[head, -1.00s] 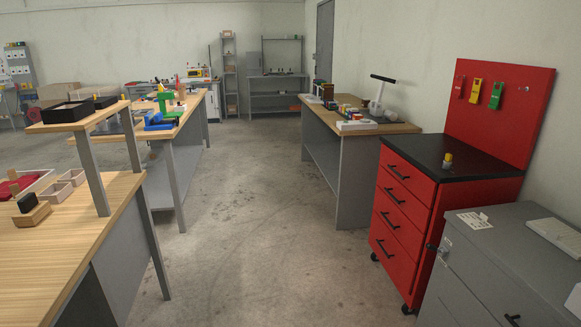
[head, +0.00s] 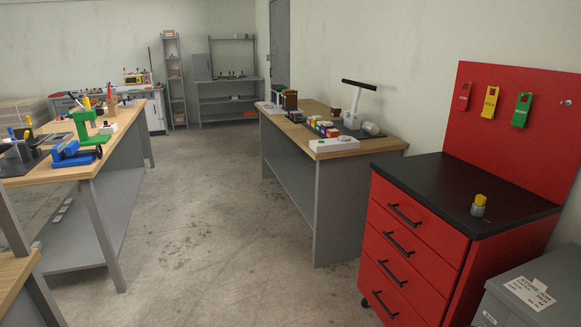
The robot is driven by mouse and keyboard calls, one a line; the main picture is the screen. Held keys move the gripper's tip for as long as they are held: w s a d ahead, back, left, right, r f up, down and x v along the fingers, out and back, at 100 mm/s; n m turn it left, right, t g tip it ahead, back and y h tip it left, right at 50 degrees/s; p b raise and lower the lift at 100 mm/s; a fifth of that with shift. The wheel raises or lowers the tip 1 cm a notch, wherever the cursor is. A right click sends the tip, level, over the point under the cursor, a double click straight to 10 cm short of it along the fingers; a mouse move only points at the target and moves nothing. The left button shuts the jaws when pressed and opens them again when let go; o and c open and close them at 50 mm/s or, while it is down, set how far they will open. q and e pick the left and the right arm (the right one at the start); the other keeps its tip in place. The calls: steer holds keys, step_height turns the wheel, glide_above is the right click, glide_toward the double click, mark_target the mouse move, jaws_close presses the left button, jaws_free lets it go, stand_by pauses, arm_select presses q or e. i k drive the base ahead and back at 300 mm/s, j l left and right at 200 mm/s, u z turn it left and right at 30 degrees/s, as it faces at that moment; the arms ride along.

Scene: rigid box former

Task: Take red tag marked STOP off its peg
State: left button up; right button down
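In the head view a red tag (head: 463,97) hangs on the red upright panel (head: 545,145) above the red drawer cabinet, leftmost in a row of tags. Its lettering is too small to read. A yellow tag (head: 489,104) and a green tag (head: 521,110) hang to its right. The red tag is partly lost against the red panel, and its peg is hard to make out. Neither of my grippers is in view.
The red cabinet's black top (head: 440,188) holds a small yellow-capped jar (head: 479,205). A grey cabinet (head: 535,290) stands at the lower right. A wooden bench (head: 330,152) stands beyond, another workbench (head: 60,175) at left. The concrete floor (head: 210,210) between is clear.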

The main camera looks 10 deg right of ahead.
mark_target(463, 99)
steer(key=i+z, duration=0.45)
steer(key=i+j+z, duration=0.2)
steer(key=i+z, duration=0.25)
steer(key=i, duration=0.15)
steer(key=i+j+z, duration=0.35)
steer(key=i+z, duration=0.15)
